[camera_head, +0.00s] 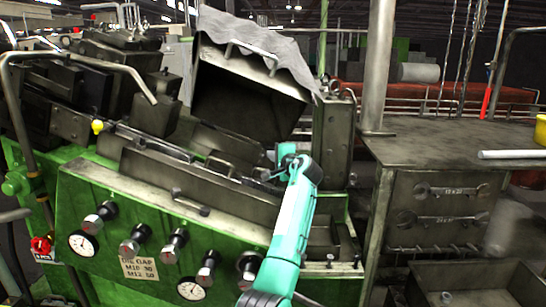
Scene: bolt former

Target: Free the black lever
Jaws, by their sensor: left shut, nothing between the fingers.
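My left gripper (277,172) is at the end of the teal arm that rises from the bottom. It is shut and empty, in front of the machine's dark opening, above the right part of the metal ledge. A short dark handle (190,203) lies along the top of the green front panel, left of my gripper and apart from it. It may be the black lever, but I cannot tell for sure. Another thin bar (222,163) stands out near the ledge's middle. What lies behind my gripper and forearm is hidden. My right gripper is not in view.
The green panel (120,215) carries several knobs and dial gauges (83,243). A raised metal hood (255,45) hangs over the opening. A bent pipe rail (85,57) crosses the left side. A steel bench (450,140) with a post (378,65) stands at right.

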